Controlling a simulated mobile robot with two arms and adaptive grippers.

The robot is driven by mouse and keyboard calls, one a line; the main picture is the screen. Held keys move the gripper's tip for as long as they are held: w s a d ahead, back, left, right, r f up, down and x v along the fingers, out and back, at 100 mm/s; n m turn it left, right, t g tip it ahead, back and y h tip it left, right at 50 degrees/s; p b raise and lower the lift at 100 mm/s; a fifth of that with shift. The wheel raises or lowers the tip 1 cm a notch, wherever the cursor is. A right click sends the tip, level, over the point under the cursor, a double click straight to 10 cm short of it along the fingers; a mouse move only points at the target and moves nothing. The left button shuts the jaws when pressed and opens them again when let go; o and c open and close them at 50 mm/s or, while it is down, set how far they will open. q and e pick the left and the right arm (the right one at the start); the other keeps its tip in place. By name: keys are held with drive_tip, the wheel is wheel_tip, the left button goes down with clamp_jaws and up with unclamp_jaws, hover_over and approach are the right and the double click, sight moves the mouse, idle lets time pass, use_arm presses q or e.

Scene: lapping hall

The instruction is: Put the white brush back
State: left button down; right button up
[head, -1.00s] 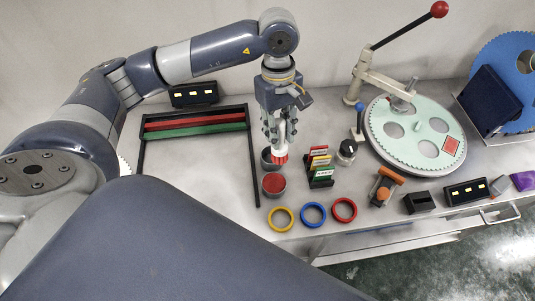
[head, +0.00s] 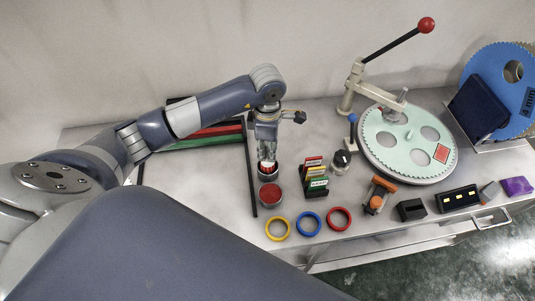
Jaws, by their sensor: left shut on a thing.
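My left gripper (head: 266,150) points down at the middle of the bench, shut on the white brush (head: 267,162). The gripper hides part of this cup's rim. A second cup with a red top (head: 270,194) stands just in front. My right gripper is not in view.
A black rack with red and green bars (head: 215,132) lies left of the cups. Yellow (head: 277,229), blue (head: 309,223) and red (head: 339,218) rings lie in front. The lapping plate (head: 400,165) is further right.

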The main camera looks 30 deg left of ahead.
sight(266, 166)
use_arm(q)
wheel_tip(266, 166, down, 3)
drive_tip(key=shift+f+p, duration=0.1)
drive_tip(key=shift+p, duration=0.4)
drive_tip(key=shift+f, duration=0.25)
drive_tip(key=shift+f+b, duration=0.3)
drive_tip(key=c, duration=1.4)
unclamp_jaws()
drive_tip(key=shift+r, duration=0.1)
drive_tip(key=shift+o, duration=0.2)
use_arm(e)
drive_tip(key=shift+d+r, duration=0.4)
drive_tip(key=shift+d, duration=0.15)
